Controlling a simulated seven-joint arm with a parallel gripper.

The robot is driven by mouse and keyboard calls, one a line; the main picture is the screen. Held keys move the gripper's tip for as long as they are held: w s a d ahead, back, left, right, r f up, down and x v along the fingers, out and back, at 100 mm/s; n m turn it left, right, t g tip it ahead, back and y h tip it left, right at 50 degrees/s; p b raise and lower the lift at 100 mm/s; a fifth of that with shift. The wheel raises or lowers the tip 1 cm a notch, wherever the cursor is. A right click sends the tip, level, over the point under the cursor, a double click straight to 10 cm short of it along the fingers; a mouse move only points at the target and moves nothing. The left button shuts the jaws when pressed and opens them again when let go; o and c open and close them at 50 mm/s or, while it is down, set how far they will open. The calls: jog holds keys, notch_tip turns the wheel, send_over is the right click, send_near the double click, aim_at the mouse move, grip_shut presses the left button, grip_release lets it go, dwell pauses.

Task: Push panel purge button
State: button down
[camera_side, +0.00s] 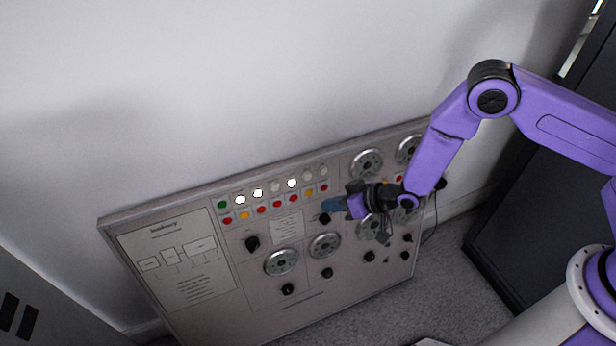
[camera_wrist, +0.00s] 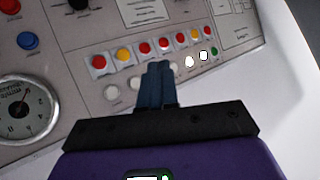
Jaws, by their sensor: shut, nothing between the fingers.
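The control panel (camera_side: 190,225) stands tilted near the wall, with a row of red and yellow buttons (camera_side: 277,204) beside a row of white lamps or buttons (camera_side: 274,187) ending in a green one (camera_side: 222,205). Several white ones are lit. I cannot read which button is purge. My gripper (camera_side: 330,205) is in front of the panel's right-middle part. In the wrist view its blue fingers (camera_wrist: 158,72) are together and empty, overlapping the white row (camera_wrist: 111,92) and pointing toward the red and yellow row (camera_wrist: 145,48). I cannot tell whether the tips touch the panel.
Round gauges (camera_side: 281,262) and black knobs (camera_side: 252,243) stick out from the panel. A gauge (camera_wrist: 27,108) and a blue button (camera_wrist: 28,40) show at left in the wrist view. A dark cabinet (camera_side: 530,190) stands at right. The wall above the panel is bare.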

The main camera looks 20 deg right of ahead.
jog(key=w+f, duration=0.1)
jog(key=w, duration=0.7)
jog(key=shift+w+f, duration=0.3)
jog(key=shift+f, duration=0.05)
jog(key=shift+w, duration=0.2)
dwell(2.1)
jog(key=shift+w+f, duration=0.1)
jog(key=shift+w, duration=0.1)
jog(key=shift+w, duration=0.4)
dwell(0.9)
jog(key=shift+s, duration=0.8)
jog(key=shift+s+r, duration=0.2)
jog(key=shift+s, duration=0.6)
jog(key=shift+s+r, duration=0.2)
jog(key=shift+s, duration=0.65)
jog(key=shift+s+r, duration=0.2)
jog(key=shift+s, duration=0.6)
